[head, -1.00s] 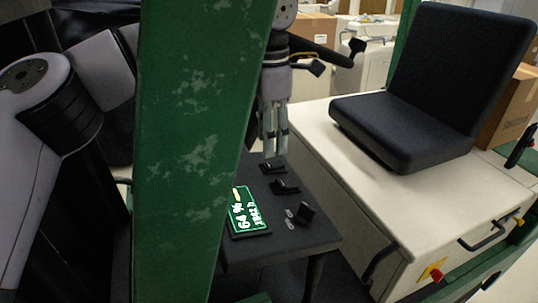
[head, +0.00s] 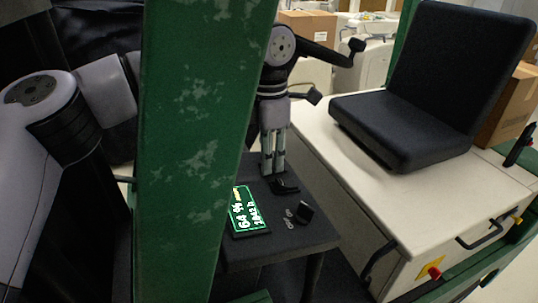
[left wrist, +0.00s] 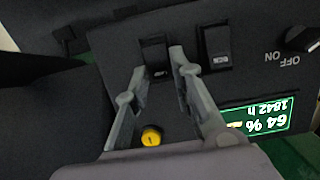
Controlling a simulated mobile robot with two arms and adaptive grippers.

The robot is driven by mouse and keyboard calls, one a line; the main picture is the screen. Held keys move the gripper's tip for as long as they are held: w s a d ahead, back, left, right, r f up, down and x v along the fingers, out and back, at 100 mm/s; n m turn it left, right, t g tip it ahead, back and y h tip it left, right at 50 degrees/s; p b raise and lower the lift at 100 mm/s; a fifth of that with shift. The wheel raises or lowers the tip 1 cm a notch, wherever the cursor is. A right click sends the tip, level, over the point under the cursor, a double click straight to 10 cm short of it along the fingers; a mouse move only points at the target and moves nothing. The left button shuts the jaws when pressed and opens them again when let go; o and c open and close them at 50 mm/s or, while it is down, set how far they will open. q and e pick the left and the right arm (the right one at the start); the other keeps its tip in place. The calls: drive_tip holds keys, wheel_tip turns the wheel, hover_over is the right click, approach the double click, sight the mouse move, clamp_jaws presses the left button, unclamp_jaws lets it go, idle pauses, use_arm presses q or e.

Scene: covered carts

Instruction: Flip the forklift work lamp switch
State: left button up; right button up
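A dark dash panel (head: 245,258) carries two black rocker switches and a rotary knob. My left gripper (head: 273,174) points down at the panel's far end, fingers apart and nothing between them in its grip. In the left wrist view its fingertips (left wrist: 156,50) lie on either side of one rocker switch (left wrist: 153,54); whether they touch it I cannot tell. The second rocker switch (left wrist: 217,47) is just to the right, outside the fingers; it also shows in the head view (head: 285,185). The rocker icons are too small to read surely. My right gripper is not in view.
A lit display (head: 249,211) sits beside the switches. The OFF/ON knob (left wrist: 303,38) is at the near end, and a yellow button (left wrist: 151,137) lies between my fingers' bases. A green post (head: 190,150) stands left of the panel; a black seat (head: 440,90) is on the right.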

use_arm(q)
clamp_jaws()
drive_tip(key=shift+r, duration=0.1)
drive_tip(key=y+p, duration=0.1)
drive_tip(key=p, duration=0.1)
drive_tip(key=y+p, duration=0.1)
drive_tip(key=p, duration=0.1)
drive_tip(key=d+g+y+p, duration=0.1)
drive_tip(key=p, duration=0.1)
drive_tip(key=shift+w+r+p, duration=0.15)
drive_tip(key=shift+r+p, duration=0.1)
drive_tip(key=shift+p, duration=0.15)
drive_tip(key=shift+f+g+y+p, duration=0.2)
drive_tip(key=shift+g+y+p, duration=0.1)
drive_tip(key=shift+y+p, duration=0.15)
drive_tip(key=o, duration=0.5)
unclamp_jaws()
drive_tip(key=shift+w+f, duration=0.1)
